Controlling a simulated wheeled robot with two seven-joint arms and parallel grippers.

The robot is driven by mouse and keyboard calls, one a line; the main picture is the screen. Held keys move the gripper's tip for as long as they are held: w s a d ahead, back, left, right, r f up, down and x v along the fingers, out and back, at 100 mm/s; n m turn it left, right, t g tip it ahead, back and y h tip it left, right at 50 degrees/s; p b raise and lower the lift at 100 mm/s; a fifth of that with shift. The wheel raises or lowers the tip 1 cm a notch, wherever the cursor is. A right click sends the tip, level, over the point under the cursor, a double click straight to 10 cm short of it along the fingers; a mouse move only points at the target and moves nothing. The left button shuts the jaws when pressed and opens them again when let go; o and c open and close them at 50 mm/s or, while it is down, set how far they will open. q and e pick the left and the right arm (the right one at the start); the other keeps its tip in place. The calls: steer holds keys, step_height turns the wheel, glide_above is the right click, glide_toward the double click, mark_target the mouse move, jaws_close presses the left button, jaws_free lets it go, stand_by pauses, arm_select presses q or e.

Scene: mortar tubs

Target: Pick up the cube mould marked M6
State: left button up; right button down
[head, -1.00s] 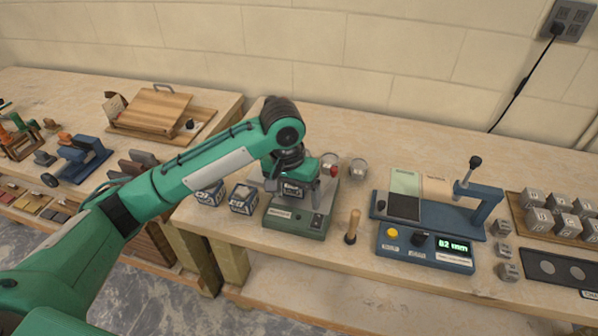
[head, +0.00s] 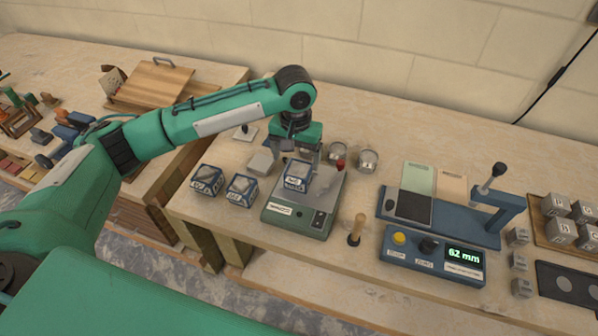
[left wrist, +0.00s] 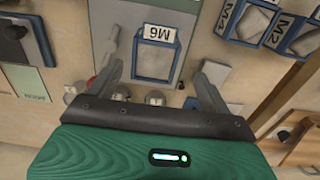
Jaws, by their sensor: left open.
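The cube mould marked M6 (head: 297,177) is a blue-framed grey box on the pan of a green scale (head: 292,222) in the head view. In the left wrist view the M6 mould (left wrist: 154,60) shows its label upside down, between my two fingers. My left gripper (head: 298,152) is open, above and slightly behind the mould; its fingers stand apart from the mould's sides in the left wrist view (left wrist: 162,68). Two similar blue-framed moulds, one (head: 207,180) and another (head: 241,190), stand left of the scale. My right gripper is not in view.
A wooden-handled tool (head: 357,230) stands right of the scale, before a blue device reading 62 mm (head: 434,255). Two round metal cups (head: 368,161) sit behind the scale, near a red knob (head: 341,164). A grey block (head: 261,162) lies left of my gripper.

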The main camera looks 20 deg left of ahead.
mark_target(299, 170)
arm_select(q)
steer(key=shift+s+d+f+p, duration=0.15)
steer(key=shift+f+p, duration=0.2)
steer(key=shift+f, duration=0.35)
steer(key=f, duration=0.2)
steer(key=shift+d+f+p, duration=0.2)
steer(key=shift+f+p, duration=0.1)
steer(key=shift+f, duration=0.6)
steer(key=c, duration=1.3)
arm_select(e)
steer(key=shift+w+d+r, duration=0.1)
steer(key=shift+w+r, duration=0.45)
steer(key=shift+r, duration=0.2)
